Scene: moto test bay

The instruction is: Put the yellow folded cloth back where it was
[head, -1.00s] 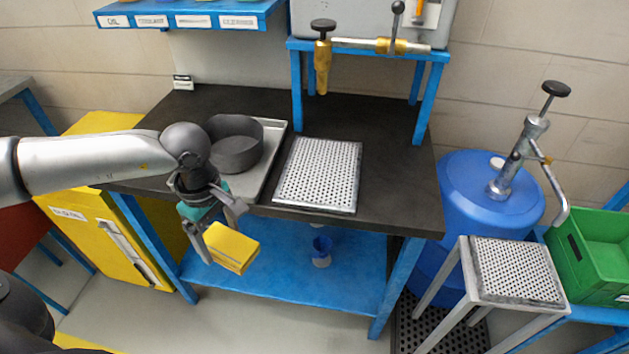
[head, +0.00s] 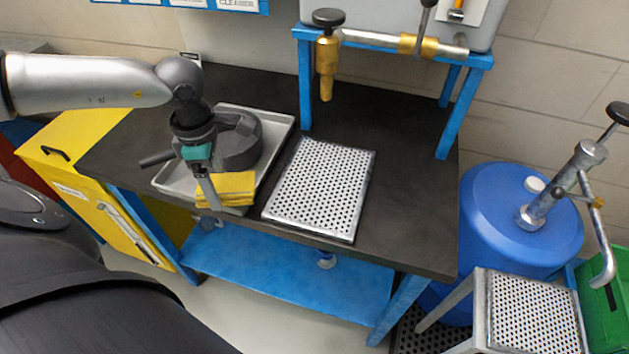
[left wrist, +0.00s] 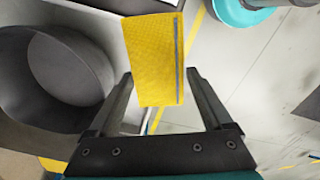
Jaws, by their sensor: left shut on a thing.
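The yellow folded cloth (head: 234,187) is held by my left gripper (head: 212,192), over the front edge of a grey metal tray (head: 275,126) on the dark bench. In the left wrist view, the cloth (left wrist: 152,60) lies between the two fingers of the gripper (left wrist: 158,75), with a grey strip along one side. A dark round pan (head: 240,150) stands in the tray just behind the gripper, which partly hides it. I cannot tell whether the cloth touches the tray. My right gripper is out of view.
A perforated metal plate (head: 318,190) lies on the bench right of the tray. A blue-legged stand (head: 306,85) with a brass tap rises behind it. A blue drum (head: 500,215) stands right of the bench, and a yellow cabinet (head: 70,150) stands left. The bench right of the plate is clear.

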